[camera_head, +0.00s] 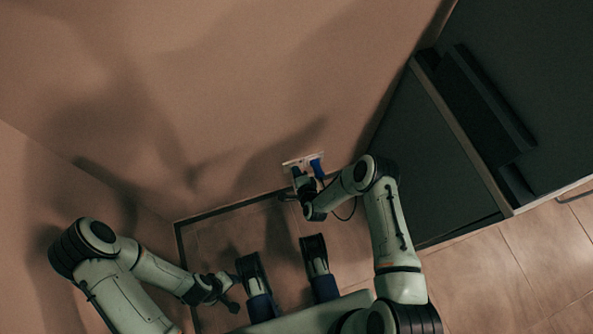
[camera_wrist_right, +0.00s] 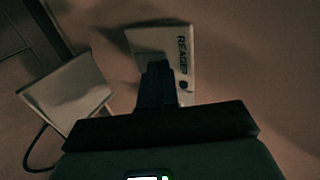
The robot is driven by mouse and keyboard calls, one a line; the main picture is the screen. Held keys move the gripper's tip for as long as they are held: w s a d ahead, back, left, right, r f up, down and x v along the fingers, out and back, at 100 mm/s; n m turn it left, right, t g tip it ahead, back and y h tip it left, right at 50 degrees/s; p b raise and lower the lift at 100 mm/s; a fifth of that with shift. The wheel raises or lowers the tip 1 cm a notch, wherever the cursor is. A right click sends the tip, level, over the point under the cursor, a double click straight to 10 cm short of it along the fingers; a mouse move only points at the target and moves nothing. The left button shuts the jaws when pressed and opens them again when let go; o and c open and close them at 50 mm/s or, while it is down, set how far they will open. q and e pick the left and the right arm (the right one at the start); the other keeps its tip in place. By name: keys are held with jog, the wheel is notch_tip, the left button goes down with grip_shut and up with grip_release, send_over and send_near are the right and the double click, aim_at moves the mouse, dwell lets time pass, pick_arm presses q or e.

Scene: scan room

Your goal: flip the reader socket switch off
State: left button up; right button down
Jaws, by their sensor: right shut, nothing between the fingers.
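In the right wrist view the plate (camera_wrist_right: 178,43) carries the letters READER and a small dark round spot. My right gripper (camera_head: 300,174) is at the plate, left of the plug. Its shut, empty fingers (camera_wrist_right: 157,78) overlap the plate's lower part in the wrist view. The switch is not visible; I cannot tell whether the fingers touch it. My left gripper (camera_head: 229,296) hangs over the floor at lower left, too small and dark to read.
A dark cable hangs from the plug area beside my right wrist. In the wrist view a pale block (camera_wrist_right: 72,92) with a cable stands left of the fingers. A dark cabinet (camera_head: 436,160) stands close on the right. Tiled floor (camera_head: 520,260) lies open at lower right.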

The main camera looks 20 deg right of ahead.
jog(key=shift+r+p, duration=0.7)
jog(key=shift+r, duration=0.1)
pick_arm(q)
jog(key=shift+s+d+r, duration=0.25)
jog(key=shift+s+r, duration=0.1)
jog(key=shift+r, duration=0.25)
pick_arm(e)
jog(key=shift+f, duration=0.1)
